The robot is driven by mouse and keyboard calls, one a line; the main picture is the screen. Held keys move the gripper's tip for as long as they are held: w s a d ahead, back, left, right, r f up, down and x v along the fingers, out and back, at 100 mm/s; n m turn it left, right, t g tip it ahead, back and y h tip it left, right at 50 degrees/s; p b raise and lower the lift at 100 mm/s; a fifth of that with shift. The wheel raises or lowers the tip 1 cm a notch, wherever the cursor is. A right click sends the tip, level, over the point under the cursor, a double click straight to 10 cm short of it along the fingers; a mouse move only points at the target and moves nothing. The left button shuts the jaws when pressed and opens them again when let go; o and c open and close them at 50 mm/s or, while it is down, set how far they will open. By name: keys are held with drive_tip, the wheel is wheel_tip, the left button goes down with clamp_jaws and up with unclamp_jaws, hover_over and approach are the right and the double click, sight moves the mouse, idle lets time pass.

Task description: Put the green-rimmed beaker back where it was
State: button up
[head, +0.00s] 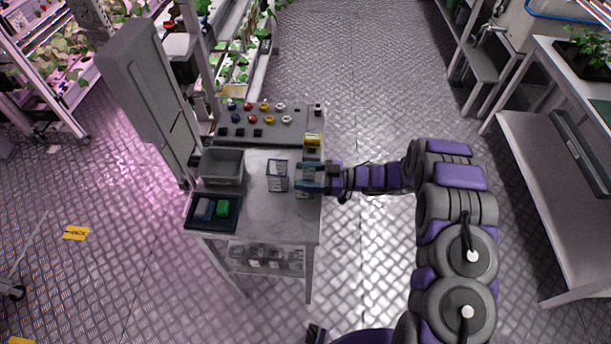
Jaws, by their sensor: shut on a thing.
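My gripper (312,180) reaches in from the right over the right side of the small metal table (265,213). It is shut on a clear beaker with a teal-green rim (308,190), which is partly hidden by the fingers. I cannot tell whether the beaker's base touches the table top.
The table's front middle is clear.

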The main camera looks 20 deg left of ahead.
drive_tip(key=o, duration=1.2)
drive_tip(key=p+v, duration=0.1)
drive_tip(key=v, duration=1.1)
drive_tip(key=shift+d+p, duration=0.1)
drive_tip(key=shift+p, duration=0.2)
drive_tip(key=shift+w+r, duration=0.1)
